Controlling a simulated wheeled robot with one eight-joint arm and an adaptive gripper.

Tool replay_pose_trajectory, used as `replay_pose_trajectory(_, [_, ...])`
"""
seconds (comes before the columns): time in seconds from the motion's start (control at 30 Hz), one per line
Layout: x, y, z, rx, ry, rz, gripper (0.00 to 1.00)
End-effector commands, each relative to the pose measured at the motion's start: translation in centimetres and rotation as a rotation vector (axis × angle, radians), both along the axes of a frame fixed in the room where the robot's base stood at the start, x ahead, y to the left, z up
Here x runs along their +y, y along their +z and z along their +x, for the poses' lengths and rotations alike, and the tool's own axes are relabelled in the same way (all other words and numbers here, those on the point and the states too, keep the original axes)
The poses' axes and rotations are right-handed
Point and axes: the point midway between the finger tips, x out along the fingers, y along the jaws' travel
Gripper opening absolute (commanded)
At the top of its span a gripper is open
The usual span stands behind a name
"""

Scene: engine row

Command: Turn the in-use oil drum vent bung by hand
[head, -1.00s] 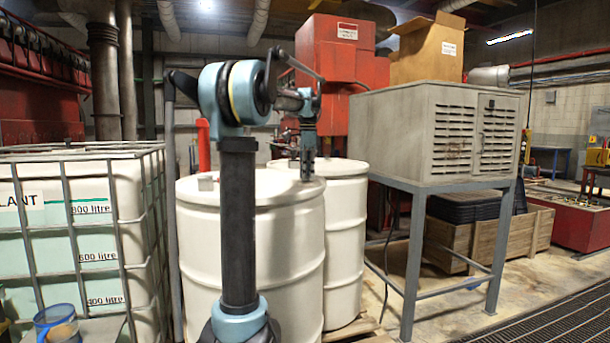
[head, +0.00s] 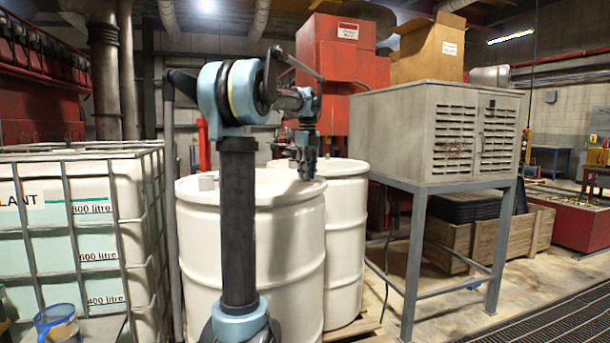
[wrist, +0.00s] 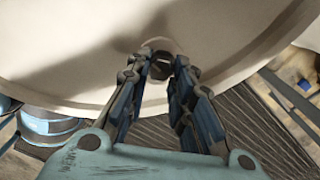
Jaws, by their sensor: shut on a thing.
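The near white drum (head: 285,260) stands upright behind my arm, and its pale lid (wrist: 70,40) fills the top of the wrist view. The dark vent bung (wrist: 160,68) sits near the lid's rim. My gripper (head: 305,176) points down at the right side of that lid. In the wrist view my gripper (wrist: 161,70) has its two fingers on either side of the bung, shut on it. The fingertips partly cover the bung. In the head view the gripper hides the bung.
A second white drum (head: 347,240) stands close behind on the right. A caged liquid tank (head: 95,290) is at left. A grey louvred cabinet (head: 440,135) on legs stands at right. A grating (head: 540,320) covers the floor at front right.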

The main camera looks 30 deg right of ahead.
Motion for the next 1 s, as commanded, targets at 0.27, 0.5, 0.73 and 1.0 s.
replay_pose_trajectory(0.27, [0.12,0.06,0.11,-0.002,-0.26,-0.001,0.0])
replay_pose_trajectory(0.5, [0.24,0.07,0.09,-0.002,-0.48,0.0,0.0])
replay_pose_trajectory(0.73, [0.33,0.09,0.11,-0.002,-0.654,0.0,0.0])
replay_pose_trajectory(1.0, [0.42,0.1,0.13,-0.002,-0.782,0.001,0.0])
